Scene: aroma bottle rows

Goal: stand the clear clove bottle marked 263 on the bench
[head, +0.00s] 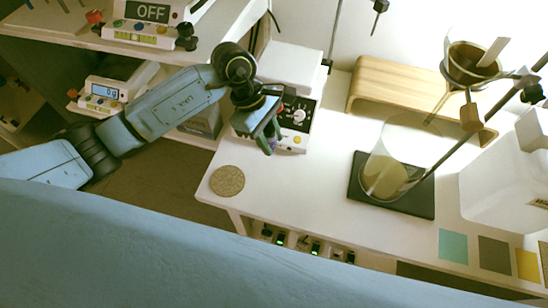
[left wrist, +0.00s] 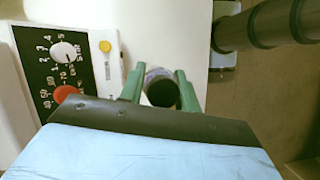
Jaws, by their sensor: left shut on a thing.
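My left gripper (head: 268,138) is shut on a small bottle over the left part of the white bench (head: 300,190), in front of the white control box. In the left wrist view, the green fingers (left wrist: 159,90) close on either side of the bottle (left wrist: 161,91), whose dark round cap faces the camera. In the head view only a purplish bit of the bottle (head: 273,144) shows by the fingers. Its marking cannot be read, and I cannot tell whether its base touches the bench. My right gripper is not in view.
A round cork mat (head: 227,181) lies near the bench's left corner. The control box with knobs (head: 297,115) stands close behind the gripper. A wooden stand (head: 385,88), a black plate (head: 410,203) and a large glass vessel (head: 400,150) are to the right. Bench between is clear.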

